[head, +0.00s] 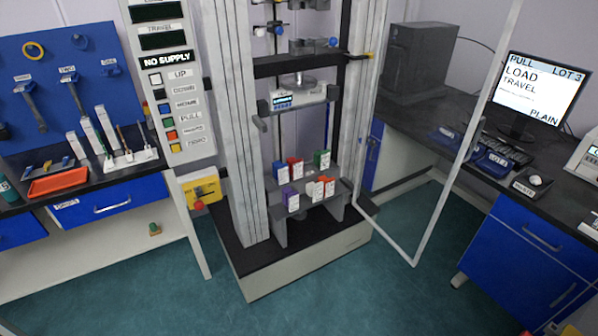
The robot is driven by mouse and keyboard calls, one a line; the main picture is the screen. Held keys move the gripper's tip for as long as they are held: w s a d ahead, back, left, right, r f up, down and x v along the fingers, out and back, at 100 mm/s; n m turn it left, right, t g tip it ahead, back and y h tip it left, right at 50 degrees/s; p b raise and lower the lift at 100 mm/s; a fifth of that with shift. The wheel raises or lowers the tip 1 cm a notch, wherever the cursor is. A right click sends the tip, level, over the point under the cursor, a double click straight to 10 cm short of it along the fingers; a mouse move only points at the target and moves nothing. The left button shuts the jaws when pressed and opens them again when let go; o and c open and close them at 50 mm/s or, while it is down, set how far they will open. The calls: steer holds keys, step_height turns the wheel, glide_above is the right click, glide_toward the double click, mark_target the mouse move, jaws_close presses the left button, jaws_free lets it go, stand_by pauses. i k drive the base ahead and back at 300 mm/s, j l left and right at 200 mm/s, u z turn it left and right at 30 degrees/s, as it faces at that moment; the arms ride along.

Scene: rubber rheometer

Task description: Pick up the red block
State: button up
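A red block (295,167) with a white label stands on the dark shelf (335,203) inside the tall grey machine frame, in the back row. A blue block (280,172) is just to its left, and a green block (322,159) is to its right. In front stand a purple block (290,198) and two orange-red blocks, a left one (313,191) and a right one (328,186). The front blocks partly hide the red block's lower part. My gripper does not show in the head view.
A machine head (298,96) hangs above the blocks. A clear-paned door frame (414,262) stands open at the right. A control panel (166,90) and yellow switch box (203,190) stand left. Benches flank the machine; green floor (345,300) is open in front.

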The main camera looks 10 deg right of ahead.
mark_target(295, 169)
steer(key=i+j+z, duration=0.3)
steer(key=i+j, duration=0.5)
steer(key=i, duration=0.2)
steer(key=i+j+z, duration=0.3)
steer(key=i+j, duration=0.6)
steer(key=j, duration=0.15)
